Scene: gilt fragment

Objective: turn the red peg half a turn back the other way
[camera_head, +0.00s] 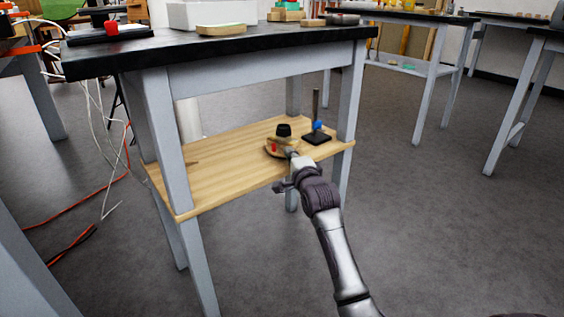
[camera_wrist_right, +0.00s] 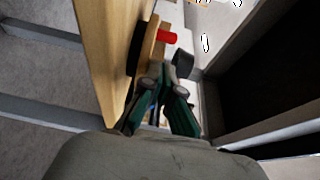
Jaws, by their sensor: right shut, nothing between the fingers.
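The red peg (camera_head: 274,148) stands up from a round wooden base (camera_head: 272,153) on the lower shelf of the near table. A dark knob (camera_head: 284,130) rises beside it. In the right wrist view, which is turned sideways, the red peg (camera_wrist_right: 167,37) sticks out to the right, with the dark knob (camera_wrist_right: 184,62) nearer the fingers. My right gripper (camera_head: 291,153) is at the edge of the base; its fingertips also show in the wrist view (camera_wrist_right: 161,78). It is shut and empty, apart from the peg. Whether it touches the base or knob is unclear. My left gripper is not in view.
The wooden shelf (camera_head: 205,182) is bare on its left. A black stand with an upright rod and blue part (camera_head: 318,126) is right of the base. The black tabletop (camera_head: 280,39) overhangs the shelf, and grey legs (camera_head: 171,145) frame it.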

